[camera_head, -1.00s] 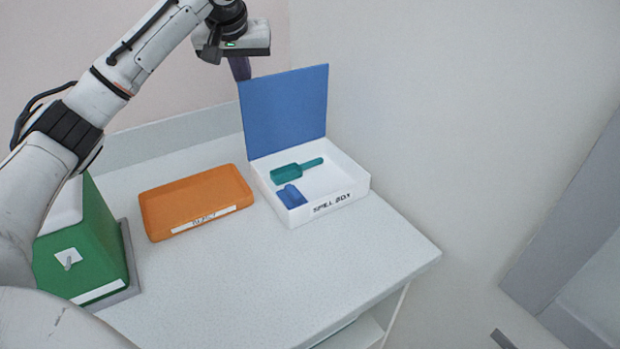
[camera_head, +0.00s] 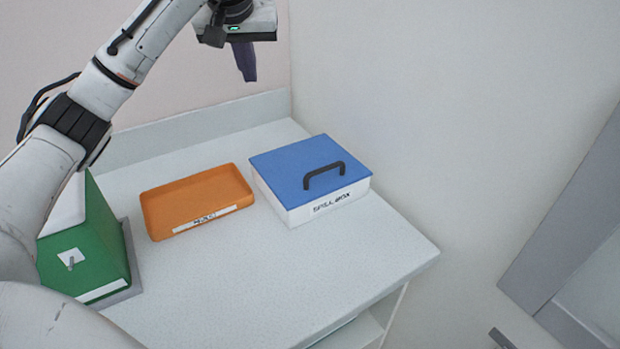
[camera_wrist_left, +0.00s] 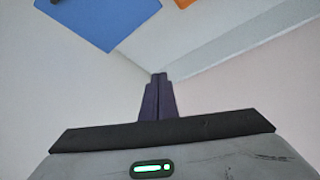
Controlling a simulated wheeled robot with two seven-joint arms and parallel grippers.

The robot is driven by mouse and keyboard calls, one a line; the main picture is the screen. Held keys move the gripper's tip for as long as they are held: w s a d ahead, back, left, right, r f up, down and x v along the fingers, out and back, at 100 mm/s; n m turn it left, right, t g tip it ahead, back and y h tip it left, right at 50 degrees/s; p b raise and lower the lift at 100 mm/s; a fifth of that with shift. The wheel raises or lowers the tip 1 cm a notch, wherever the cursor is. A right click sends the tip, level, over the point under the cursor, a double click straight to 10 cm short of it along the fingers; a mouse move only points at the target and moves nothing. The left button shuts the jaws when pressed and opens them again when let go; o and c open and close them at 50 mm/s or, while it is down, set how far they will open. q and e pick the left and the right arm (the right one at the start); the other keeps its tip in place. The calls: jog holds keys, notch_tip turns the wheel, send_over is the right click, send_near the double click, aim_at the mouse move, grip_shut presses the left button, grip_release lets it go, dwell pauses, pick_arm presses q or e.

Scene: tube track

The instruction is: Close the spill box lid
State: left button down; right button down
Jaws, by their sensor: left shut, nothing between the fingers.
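The spill box (camera_head: 330,205) is white with a label on its front and stands at the back right of the table. Its blue lid (camera_head: 290,167) lies flat over the top, with a black handle (camera_head: 324,172) on it. The lid hides the inside. The lid also shows at the top of the left wrist view (camera_wrist_left: 100,18). My left gripper (camera_head: 249,77) is above and behind the box, apart from the lid. Its dark fingers are together and empty, as the left wrist view (camera_wrist_left: 158,78) shows. My right gripper is not in view.
An orange tray (camera_head: 196,188) with a label stands left of the box. A green box-shaped object (camera_head: 85,245) on a grey base is at the far left, near my arm. The front of the white table (camera_head: 270,275) is clear. Walls stand behind and to the right.

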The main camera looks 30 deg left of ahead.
pick_arm(q)
notch_tip(320, 180, up, 6)
jog(key=shift+f, duration=0.2)
dwell(0.6)
